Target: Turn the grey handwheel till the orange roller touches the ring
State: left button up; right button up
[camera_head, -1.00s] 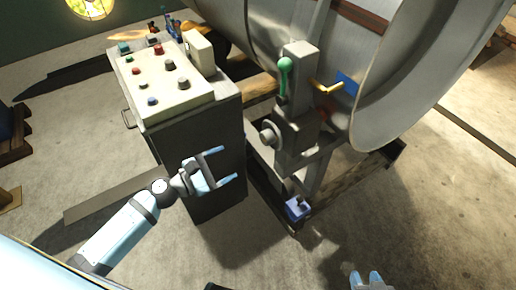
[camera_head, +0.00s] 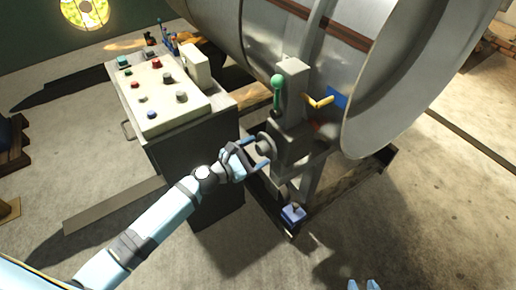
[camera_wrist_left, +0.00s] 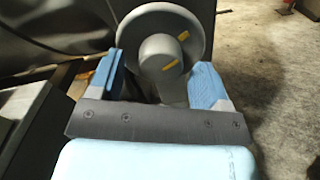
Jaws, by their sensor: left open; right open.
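The grey handwheel (camera_head: 266,144) sits on the left side of the grey upright bracket. In the left wrist view it is a round wheel (camera_wrist_left: 134,38) with a central hub and two yellow marks. My left gripper (camera_head: 257,153) is open at the handwheel, its fingers on either side of the hub in the wrist view; contact cannot be told. A small orange-red part (camera_head: 316,125), perhaps the roller, shows behind the bracket, mostly hidden; its gap to the large grey ring (camera_head: 372,130) cannot be judged. My right gripper (camera_head: 364,285) is open at the bottom edge, only its tips showing.
A control cabinet (camera_head: 190,165) with several buttons stands left of the bracket, close to my left arm. The bracket carries a green-knobbed lever (camera_head: 277,90) and a yellow crank (camera_head: 318,102). A blue block (camera_head: 293,214) is low at its foot. The floor at right is open.

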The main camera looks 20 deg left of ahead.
pick_arm(q)
jog(key=shift+w+d, duration=0.3)
jog(key=shift+w, duration=0.1)
jog(key=c, duration=0.9)
